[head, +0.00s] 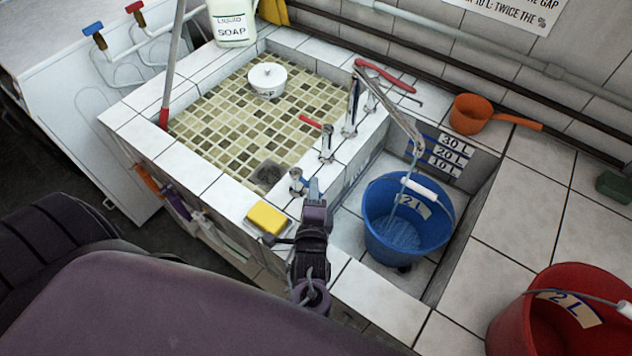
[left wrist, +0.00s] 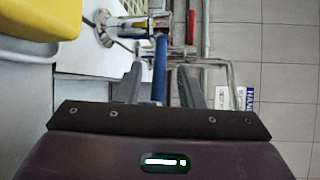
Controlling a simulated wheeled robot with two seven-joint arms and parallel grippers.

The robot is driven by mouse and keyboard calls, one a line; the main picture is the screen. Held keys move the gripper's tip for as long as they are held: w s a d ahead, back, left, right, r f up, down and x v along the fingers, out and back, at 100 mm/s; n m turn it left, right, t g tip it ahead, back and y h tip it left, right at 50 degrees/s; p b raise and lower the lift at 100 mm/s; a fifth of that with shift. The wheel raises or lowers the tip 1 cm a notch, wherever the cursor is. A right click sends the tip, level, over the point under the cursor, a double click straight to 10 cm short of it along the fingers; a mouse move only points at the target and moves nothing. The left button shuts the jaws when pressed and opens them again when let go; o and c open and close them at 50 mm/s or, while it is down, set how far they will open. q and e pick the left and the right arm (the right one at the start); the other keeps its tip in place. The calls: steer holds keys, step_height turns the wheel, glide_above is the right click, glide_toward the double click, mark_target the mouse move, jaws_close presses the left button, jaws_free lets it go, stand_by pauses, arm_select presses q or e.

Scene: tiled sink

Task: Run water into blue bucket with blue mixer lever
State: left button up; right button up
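The blue bucket (head: 380,205), marked 2 L, stands in the right-hand basin under the long metal spout (head: 395,105). A thin stream of water runs from the spout into it, and pale water (head: 398,233) shows inside. My left gripper (head: 313,188) is at this lever. In the left wrist view the lever (left wrist: 160,70) lies between the fingers of my left gripper (left wrist: 160,85), with a gap on each side, so it is open. My right gripper is out of view.
A yellow sponge (head: 267,217) lies on the tiled edge beside my left gripper. A red-lever tap (head: 327,140) stands behind. A red bucket (head: 520,320), an orange scoop (head: 472,115) and a green block (head: 612,186) are on the right. The right counter's middle is clear.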

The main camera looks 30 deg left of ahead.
arm_select(q)
steer(key=x, duration=0.3)
steer(key=shift+w+a+f, duration=0.1)
steer(key=shift+w+a, duration=0.15)
steer(key=shift+d, duration=0.1)
steer(key=shift+c, duration=0.2)
jaws_close()
